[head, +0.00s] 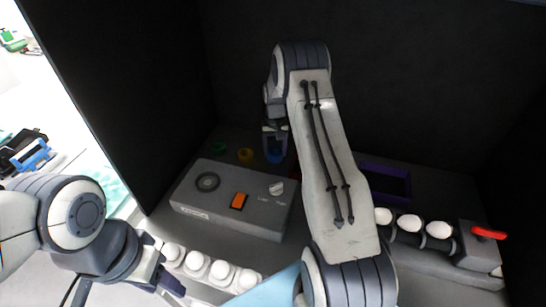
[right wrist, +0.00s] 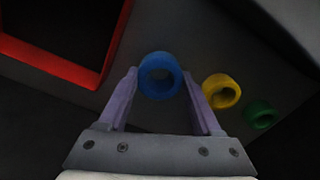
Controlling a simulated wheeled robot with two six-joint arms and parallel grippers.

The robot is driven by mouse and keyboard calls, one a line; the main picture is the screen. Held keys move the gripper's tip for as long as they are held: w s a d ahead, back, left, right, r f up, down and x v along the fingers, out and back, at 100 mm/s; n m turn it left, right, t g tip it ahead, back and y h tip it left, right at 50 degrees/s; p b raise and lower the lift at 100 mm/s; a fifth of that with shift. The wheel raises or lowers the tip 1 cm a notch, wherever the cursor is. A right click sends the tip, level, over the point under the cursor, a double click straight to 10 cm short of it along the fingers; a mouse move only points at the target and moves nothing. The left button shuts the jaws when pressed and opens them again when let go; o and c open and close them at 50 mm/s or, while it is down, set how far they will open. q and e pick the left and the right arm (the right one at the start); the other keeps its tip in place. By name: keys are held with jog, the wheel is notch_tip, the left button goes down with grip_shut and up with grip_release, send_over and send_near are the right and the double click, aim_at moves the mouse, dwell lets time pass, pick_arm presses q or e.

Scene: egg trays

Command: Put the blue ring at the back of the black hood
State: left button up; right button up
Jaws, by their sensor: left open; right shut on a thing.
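The blue ring (head: 275,157) is inside the black hood (head: 420,90), in line with a yellow ring (head: 245,155) and a green ring (head: 219,148). My right gripper (head: 275,143) reaches into the hood and is shut on the blue ring. In the right wrist view the blue ring (right wrist: 160,75) sits between the two fingertips (right wrist: 160,84). I cannot tell whether it touches the floor of the hood. My left gripper (head: 168,281) is open and empty at the lower left, outside the hood.
A grey control box (head: 230,211) with an orange switch stands in front of the rings. A red frame (right wrist: 62,68) lies beside the blue ring, and a purple frame (head: 387,166) is further right. White eggs (head: 222,271) and a red-handled device (head: 480,250) stand in front.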

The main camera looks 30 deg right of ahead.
notch_tip(320, 180, down, 2)
jog(key=shift+f+b, duration=0.25)
jog(key=shift+b, duration=0.2)
jog(key=shift+r, duration=0.15)
jog(key=shift+f, duration=0.25)
jog(key=o, duration=1.3)
jog(key=shift+r, duration=0.1)
pick_arm(q)
jog(key=shift+a+f, duration=0.1)
jog(key=shift+f, duration=0.75)
pick_arm(e)
jog(key=shift+o, duration=0.2)
pick_arm(q)
notch_tip(320, 180, up, 8)
jog(key=p, duration=0.8)
jog(key=shift+r, duration=0.2)
pick_arm(e)
notch_tip(320, 180, up, 12)
jog(key=shift+r, duration=0.2)
